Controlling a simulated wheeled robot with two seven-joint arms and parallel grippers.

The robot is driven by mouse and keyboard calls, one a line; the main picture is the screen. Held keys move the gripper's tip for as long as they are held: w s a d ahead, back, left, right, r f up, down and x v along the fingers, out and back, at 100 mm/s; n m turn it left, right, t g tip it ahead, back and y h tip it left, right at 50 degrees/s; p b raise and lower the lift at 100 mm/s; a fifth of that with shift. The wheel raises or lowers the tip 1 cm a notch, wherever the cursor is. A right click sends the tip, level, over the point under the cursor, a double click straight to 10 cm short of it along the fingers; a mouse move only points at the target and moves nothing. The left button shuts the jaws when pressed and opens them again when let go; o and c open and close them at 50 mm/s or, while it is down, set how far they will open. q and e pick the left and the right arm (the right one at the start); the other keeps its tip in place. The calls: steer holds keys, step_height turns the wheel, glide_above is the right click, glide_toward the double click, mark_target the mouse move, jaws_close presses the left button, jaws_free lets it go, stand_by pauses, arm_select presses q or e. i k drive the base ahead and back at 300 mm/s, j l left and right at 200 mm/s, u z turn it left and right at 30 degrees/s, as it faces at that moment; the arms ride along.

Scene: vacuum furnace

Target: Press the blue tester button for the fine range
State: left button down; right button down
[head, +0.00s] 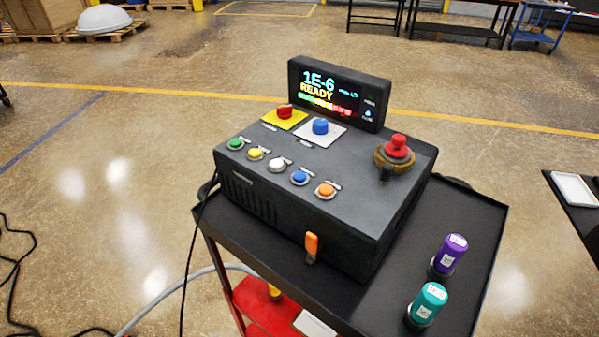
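The tester (310,190) is a dark box on a black cart, with a raised display (340,92) reading "1E-6 READY" above a coloured bar. A front row holds green (236,143), yellow (256,153), white (277,164), blue (300,177) and orange (326,189) buttons. A second, larger blue button (320,126) sits on a white plate beside a red button (285,112) on a yellow plate. The labels beside the buttons are too small to read. Neither of my grippers is in view.
A red knob (398,143) stands on the tester's right side, and an orange lever (311,246) on its front. Purple (452,252) and teal (428,302) canisters stand on the cart top (478,225) at right. Cables hang at left. The space above the buttons is clear.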

mark_target(300, 177)
steer(key=k+j+z, duration=0.15)
steer(key=j, duration=0.2)
steer(key=k+j+z, duration=0.15)
steer(key=j, duration=0.2)
steer(key=k+j+z, duration=0.15)
steer(key=k+j, duration=0.05)
steer(key=j, duration=0.15)
